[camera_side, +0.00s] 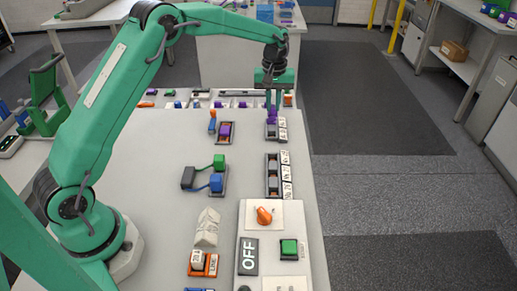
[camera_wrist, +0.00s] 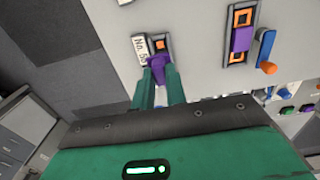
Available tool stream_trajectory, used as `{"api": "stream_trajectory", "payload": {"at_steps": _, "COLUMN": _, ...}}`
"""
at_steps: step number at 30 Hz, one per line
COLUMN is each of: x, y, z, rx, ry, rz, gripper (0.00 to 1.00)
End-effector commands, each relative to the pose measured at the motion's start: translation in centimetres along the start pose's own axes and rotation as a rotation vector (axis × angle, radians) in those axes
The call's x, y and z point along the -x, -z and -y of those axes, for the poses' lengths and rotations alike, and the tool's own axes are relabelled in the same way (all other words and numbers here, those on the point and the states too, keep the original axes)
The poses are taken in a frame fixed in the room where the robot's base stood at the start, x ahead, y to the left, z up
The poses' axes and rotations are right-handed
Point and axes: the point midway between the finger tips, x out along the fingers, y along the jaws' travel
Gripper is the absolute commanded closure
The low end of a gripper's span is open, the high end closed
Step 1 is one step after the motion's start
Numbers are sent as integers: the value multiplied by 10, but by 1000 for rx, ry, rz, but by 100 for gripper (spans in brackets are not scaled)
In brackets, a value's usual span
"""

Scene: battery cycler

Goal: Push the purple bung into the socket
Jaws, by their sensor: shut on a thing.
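The purple bung (camera_side: 272,116) is between the fingertips of my gripper (camera_side: 272,104), which points down at the far right of the bench. In the wrist view the bung (camera_wrist: 157,67) sits between the two green fingers (camera_wrist: 160,86). The socket (camera_side: 271,133) is a small dark holder with a white label beside it, directly below the bung. In the wrist view part of the socket (camera_wrist: 138,42) shows beyond the bung, with an orange mark; the rest is hidden. I cannot tell whether the bung touches the socket or is partly in it.
A second purple block (camera_side: 225,131) sits in a holder to the left, next to a blue lever with an orange knob (camera_side: 212,114). A labelled rack (camera_side: 272,175) stands nearer. Coloured parts line the bench's back edge. The bench's right edge is close to the socket.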

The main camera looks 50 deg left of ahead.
Motion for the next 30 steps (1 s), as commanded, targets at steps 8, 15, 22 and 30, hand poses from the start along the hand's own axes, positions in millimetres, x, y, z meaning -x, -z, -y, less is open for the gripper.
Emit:
{"api": "stream_trajectory", "payload": {"at_steps": 8, "x": -2, "y": 1, "z": 0, "rx": 0, "ry": 0, "rz": 0, "gripper": 100}}
{"api": "stream_trajectory", "payload": {"at_steps": 15, "x": -10, "y": 0, "z": 0, "rx": 0, "ry": 1, "rz": 1, "gripper": 100}}
{"api": "stream_trajectory", "payload": {"at_steps": 22, "x": -24, "y": 0, "z": 1, "rx": 0, "ry": 2, "rz": 2, "gripper": 100}}
{"api": "stream_trajectory", "payload": {"at_steps": 30, "x": -43, "y": 0, "z": 0, "rx": 0, "ry": 1, "rz": 1, "gripper": 100}}
